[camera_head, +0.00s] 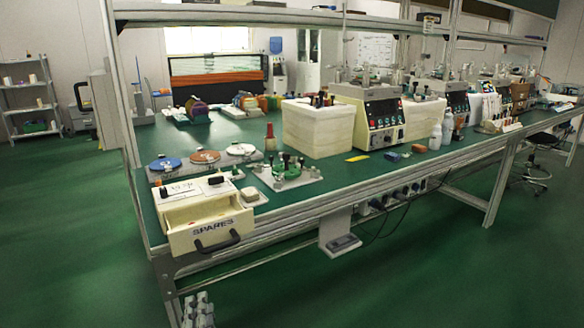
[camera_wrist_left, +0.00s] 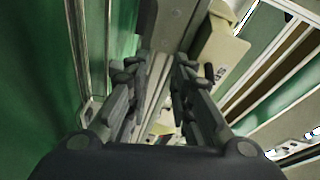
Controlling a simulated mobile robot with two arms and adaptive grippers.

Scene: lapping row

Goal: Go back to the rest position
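My left gripper (camera_head: 198,309) shows at the bottom edge of the head view, low in front of the bench's left end and apart from it. In the left wrist view its two dark fingers (camera_wrist_left: 153,82) stand apart with nothing held between them, so it is open. My right gripper is in neither view.
The long green-topped bench (camera_head: 325,178) carries a cream SPARES drawer unit (camera_head: 205,228), its drawer pulled out toward me. Three discs (camera_head: 205,157), a white bin (camera_head: 317,130) and a control box (camera_head: 380,118) stand on it. The green floor at left (camera_head: 60,230) is clear.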

